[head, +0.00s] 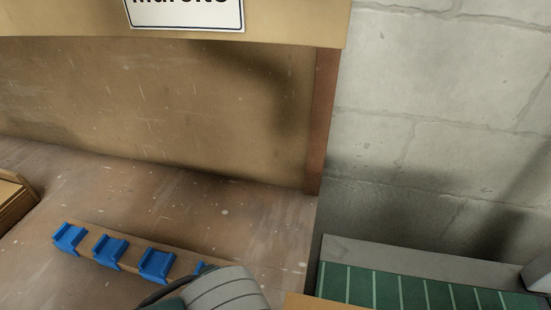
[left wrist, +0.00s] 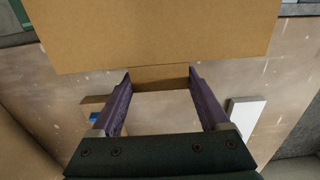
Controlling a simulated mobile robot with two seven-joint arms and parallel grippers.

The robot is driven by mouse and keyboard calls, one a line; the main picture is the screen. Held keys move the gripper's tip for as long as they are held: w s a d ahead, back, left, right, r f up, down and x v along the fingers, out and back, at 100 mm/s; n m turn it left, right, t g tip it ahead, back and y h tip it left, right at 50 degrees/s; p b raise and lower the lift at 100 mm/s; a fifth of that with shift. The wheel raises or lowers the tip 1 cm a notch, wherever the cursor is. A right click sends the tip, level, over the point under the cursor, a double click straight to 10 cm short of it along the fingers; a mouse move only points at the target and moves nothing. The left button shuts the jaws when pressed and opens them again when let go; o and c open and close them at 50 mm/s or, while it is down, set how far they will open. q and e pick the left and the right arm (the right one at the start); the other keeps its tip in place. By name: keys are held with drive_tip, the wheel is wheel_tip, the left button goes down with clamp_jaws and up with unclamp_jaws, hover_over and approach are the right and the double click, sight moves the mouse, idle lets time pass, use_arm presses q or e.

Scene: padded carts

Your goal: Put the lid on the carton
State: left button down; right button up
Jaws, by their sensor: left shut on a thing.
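In the left wrist view, my left gripper (left wrist: 162,77) has its two purple fingers on either side of a small brown cardboard-coloured block. The block adjoins a broad flat cardboard panel (left wrist: 150,35), which looks like the lid. The panel fills the upper middle of that view and hides what is behind it. A tan cardboard-like edge (head: 315,303) shows at the bottom of the head view; I cannot tell whether it is lid or carton. I cannot make out the carton for certain. My right gripper is in neither view.
A wooden rail with several blue clips (head: 109,250) lies on the worn brown bench (head: 230,215). A wooden box (head: 14,200) stands at the left. A green striped surface (head: 420,292) lies by the block wall (head: 440,110). A white bar (left wrist: 246,114) shows in the wrist view.

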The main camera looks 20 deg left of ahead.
use_arm(q)
drive_tip(key=shift+f, duration=0.2)
idle(0.6)
unclamp_jaws()
drive_tip(key=shift+r, duration=0.1)
drive_tip(key=shift+r+p, duration=1.4)
drive_tip(key=shift+p, duration=0.4)
drive_tip(key=shift+r, duration=0.1)
wheel_tip(320, 180, up, 7)
drive_tip(key=p, duration=0.7)
drive_tip(key=shift+p, duration=0.4)
